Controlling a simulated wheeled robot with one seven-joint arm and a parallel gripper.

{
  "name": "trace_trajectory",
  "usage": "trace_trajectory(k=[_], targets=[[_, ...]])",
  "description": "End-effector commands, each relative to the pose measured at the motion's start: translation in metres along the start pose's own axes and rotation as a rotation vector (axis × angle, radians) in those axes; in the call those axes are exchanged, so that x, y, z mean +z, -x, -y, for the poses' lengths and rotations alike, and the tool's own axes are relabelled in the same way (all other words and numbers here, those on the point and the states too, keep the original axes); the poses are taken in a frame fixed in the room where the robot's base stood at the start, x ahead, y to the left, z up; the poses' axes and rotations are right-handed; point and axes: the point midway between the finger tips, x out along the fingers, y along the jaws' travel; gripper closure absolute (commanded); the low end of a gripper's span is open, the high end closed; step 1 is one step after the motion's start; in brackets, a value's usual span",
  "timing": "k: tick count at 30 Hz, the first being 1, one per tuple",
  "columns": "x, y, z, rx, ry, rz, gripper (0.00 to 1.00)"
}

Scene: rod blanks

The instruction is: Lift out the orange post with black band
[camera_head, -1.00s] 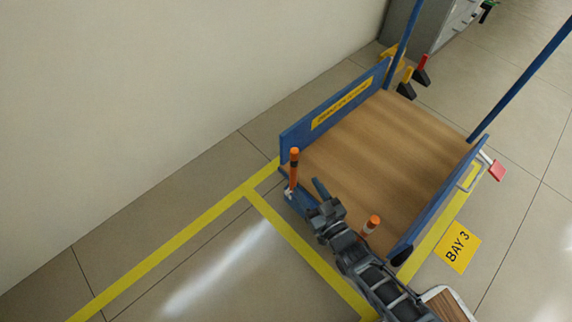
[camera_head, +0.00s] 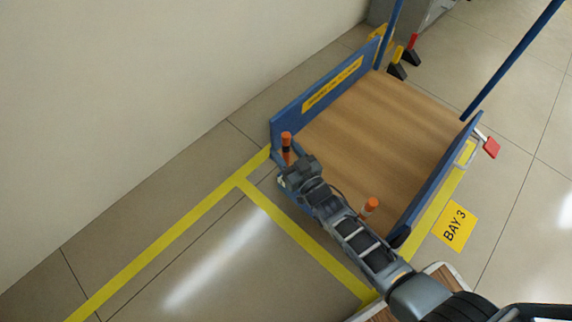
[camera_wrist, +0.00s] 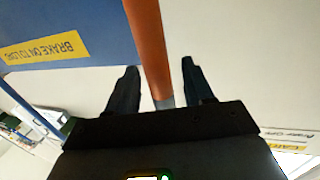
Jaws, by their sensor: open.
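The orange post with a black band (camera_head: 286,142) stands upright at the near left corner of a blue cart with a wooden deck (camera_head: 390,120). My gripper (camera_head: 288,172) is at this post, low on it. In the wrist view the orange post (camera_wrist: 148,45) runs between the two dark fingers of my gripper (camera_wrist: 160,75). The fingers are open, with a gap on each side of the post. The post's black band is out of the wrist view, and its foot is hidden by my gripper in the head view.
A second orange post with a white band (camera_head: 369,206) stands at the cart's near edge, close beside my arm. The cart's blue side wall (camera_head: 325,92) rises just behind the banded post. Blue uprights stand at the far corners. The deck is bare.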

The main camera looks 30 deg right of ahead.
Motion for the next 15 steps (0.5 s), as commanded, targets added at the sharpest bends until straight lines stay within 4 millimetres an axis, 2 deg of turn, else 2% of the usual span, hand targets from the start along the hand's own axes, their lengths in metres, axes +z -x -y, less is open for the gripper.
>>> trace_trajectory(k=[2,13,15], targets=[[-0.0003,0.0002,0.0001,0.0,0.0,0.0,0.5],[-0.0003,0.0004,0.0002,0.0,0.0,-0.001,0.86],[-0.001,0.0,0.0003,0.0,0.0,-0.002,0.88]])
